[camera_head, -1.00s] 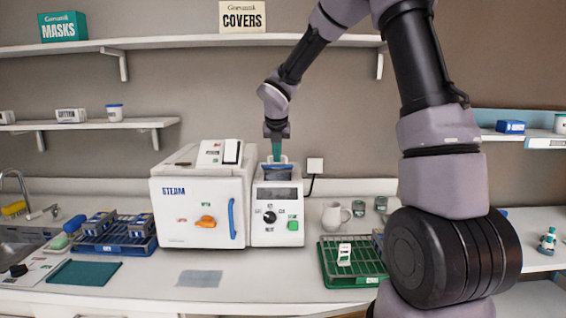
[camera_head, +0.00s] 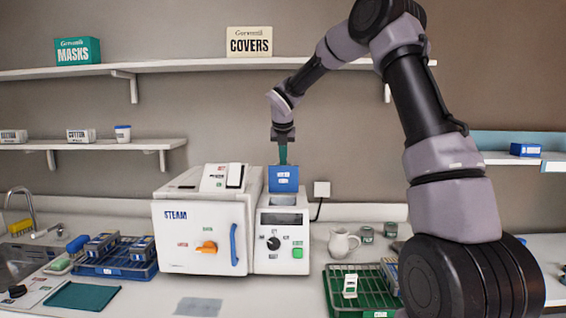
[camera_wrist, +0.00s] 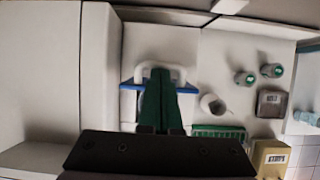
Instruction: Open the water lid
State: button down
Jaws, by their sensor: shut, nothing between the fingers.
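The white steam sterilizer (camera_head: 200,235) stands on the counter, with a narrower control section (camera_head: 281,250) on its right. The blue water lid (camera_head: 283,180) on top of that section stands raised, its labelled face toward the head camera. My gripper (camera_head: 283,160) is behind the lid's top edge, pointing down, its tips hidden by the lid. Nothing is held.
A white jug (camera_head: 342,242) and a green rack (camera_head: 342,290) stand to the right. A blue rack (camera_head: 115,262) is at the left. Shelves hold boxes, including the covers box (camera_head: 250,42), above. The counter front is partly clear.

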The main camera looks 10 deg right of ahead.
jog(key=shift+w+d, duration=0.15)
jog(key=shift+w, duration=0.6)
